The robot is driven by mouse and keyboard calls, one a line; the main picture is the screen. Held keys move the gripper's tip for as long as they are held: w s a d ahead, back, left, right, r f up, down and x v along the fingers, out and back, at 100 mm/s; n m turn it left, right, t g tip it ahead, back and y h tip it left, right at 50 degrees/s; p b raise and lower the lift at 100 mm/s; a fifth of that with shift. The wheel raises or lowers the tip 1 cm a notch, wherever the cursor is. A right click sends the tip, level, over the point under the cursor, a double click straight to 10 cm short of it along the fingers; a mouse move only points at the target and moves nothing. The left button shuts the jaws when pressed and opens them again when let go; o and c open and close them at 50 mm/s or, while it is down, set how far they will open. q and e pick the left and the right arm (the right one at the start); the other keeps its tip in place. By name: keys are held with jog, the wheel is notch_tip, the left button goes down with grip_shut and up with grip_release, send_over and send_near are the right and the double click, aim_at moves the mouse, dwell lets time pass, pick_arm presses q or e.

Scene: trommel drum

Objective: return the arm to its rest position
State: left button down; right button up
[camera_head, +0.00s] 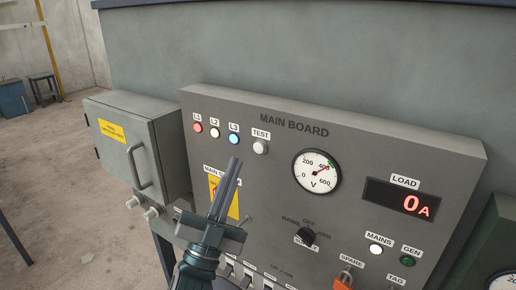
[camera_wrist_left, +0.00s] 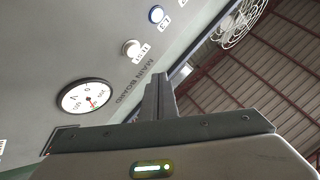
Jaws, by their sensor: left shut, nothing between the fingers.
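My left gripper (camera_head: 234,163) is in front of the grey main board (camera_head: 360,150), over its left part in the head view. Its fingers point up and are shut with nothing between them. In the left wrist view the closed fingers (camera_wrist_left: 160,80) stand in front of the board and the ceiling. The gripper hides part of the main switch label and the lower left controls. I cannot tell whether it touches the board. My right gripper is not in view.
The board carries a voltmeter (camera_head: 317,171), a load display (camera_head: 401,199), a selector knob (camera_head: 306,236), lamps and an orange padlock (camera_head: 344,281). A grey box with a handle (camera_head: 138,165) stands left of it. Open floor (camera_head: 60,170) lies further left.

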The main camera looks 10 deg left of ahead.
pick_arm(q)
jog(key=s+a+f+n+g+y, duration=0.1)
jog(key=a+f+n+g+y, duration=0.2)
jog(key=f, duration=0.6)
jog(key=s+a+f+n+g+y, duration=0.15)
jog(key=f+g, duration=0.25)
jog(key=f, duration=0.5)
jog(key=s+a+f+n+g+y, duration=0.1)
jog(key=a+f+n+g+y, duration=0.2)
jog(key=f, duration=0.7)
jog(key=s+d+f+g+h, duration=0.1)
jog(key=s+f+g, duration=0.7)
jog(key=s, duration=0.5)
jog(key=s+d+f+g, duration=0.1)
jog(key=s+f+g, duration=0.4)
jog(key=s+f, duration=0.7)
notch_tip(320, 180, down, 29)
jog(key=s+g+b, duration=0.1)
jog(key=s+b, duration=0.1)
jog(key=b, duration=0.1)
jog(key=s+a+f+g+b, duration=0.1)
jog(key=s+a+f+b, duration=0.1)
jog(key=s+f, duration=1.6)
notch_tip(320, 180, down, 3)
jog(key=shift+a+f, duration=0.1)
jog(key=shift+a, duration=0.4)
